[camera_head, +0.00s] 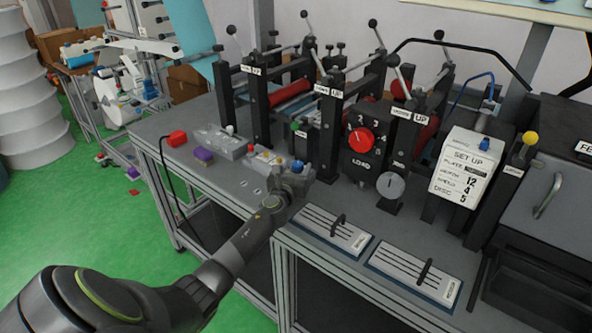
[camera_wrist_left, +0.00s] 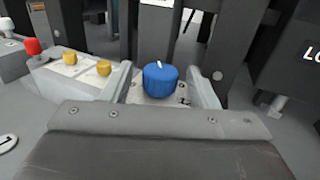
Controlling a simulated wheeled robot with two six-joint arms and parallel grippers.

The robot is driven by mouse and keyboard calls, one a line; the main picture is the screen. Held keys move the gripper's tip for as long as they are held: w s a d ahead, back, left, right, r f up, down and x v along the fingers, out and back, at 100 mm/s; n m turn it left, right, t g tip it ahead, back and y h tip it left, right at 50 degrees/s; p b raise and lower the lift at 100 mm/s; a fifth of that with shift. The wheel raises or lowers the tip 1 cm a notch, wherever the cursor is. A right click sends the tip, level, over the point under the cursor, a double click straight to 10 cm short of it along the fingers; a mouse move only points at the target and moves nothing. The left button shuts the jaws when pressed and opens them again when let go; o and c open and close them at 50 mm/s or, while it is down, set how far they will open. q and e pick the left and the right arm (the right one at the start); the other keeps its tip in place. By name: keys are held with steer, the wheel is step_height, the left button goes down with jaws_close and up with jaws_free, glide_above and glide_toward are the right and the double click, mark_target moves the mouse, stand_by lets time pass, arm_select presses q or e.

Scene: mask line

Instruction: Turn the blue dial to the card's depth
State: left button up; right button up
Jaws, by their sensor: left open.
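The blue dial (camera_wrist_left: 160,79) has a white pointer mark and sits on a pale plate with small markings. In the left wrist view it stands between the two fingers of my left gripper (camera_wrist_left: 161,88), with a gap on each side. In the head view my left gripper (camera_head: 309,171) is at the machine's front edge, and only a bit of the blue dial (camera_head: 298,166) shows. The white card (camera_head: 465,168) reads SET UP with the numbers 12, 4 and 5; its row labels are too small to read surely. My right gripper is not in view.
A red dial (camera_head: 361,139) marked LOAD and a grey round knob (camera_head: 390,185) stand right of my gripper. Two slider plates (camera_head: 333,229) lie in front. Yellow buttons (camera_wrist_left: 104,68) and a red knob (camera_wrist_left: 32,46) are left of the dial. Upright black posts rise behind.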

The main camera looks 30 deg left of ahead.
arm_select(q)
steer(key=c, duration=1)
steer(key=shift+a+m+h, duration=0.1)
steer(key=shift+m+h, duration=0.2)
steer(key=shift+h, duration=0.3)
steer(key=shift+m+h, duration=0.3)
steer(key=shift+a+m+t+h, duration=0.2)
steer(key=shift+m+t+h, duration=0.3)
steer(key=shift+h, duration=0.6)
steer(key=shift+f+m+h+b, duration=0.1)
steer(key=shift+m+h+b, duration=0.25)
steer(key=shift+m+h, duration=0.2)
steer(key=m+h+b, duration=0.1)
steer(key=h+b, duration=0.1)
steer(key=m+h+b, duration=0.2)
steer(key=shift+a+f+g+h, duration=0.1)
steer(key=shift+a+g+h, duration=0.1)
steer(key=shift+g+h, duration=0.2)
steer(key=shift+r+m+g+h+b, duration=0.3)
steer(key=shift+m+h+b, duration=0.45)
steer(key=shift+b, duration=0.65)
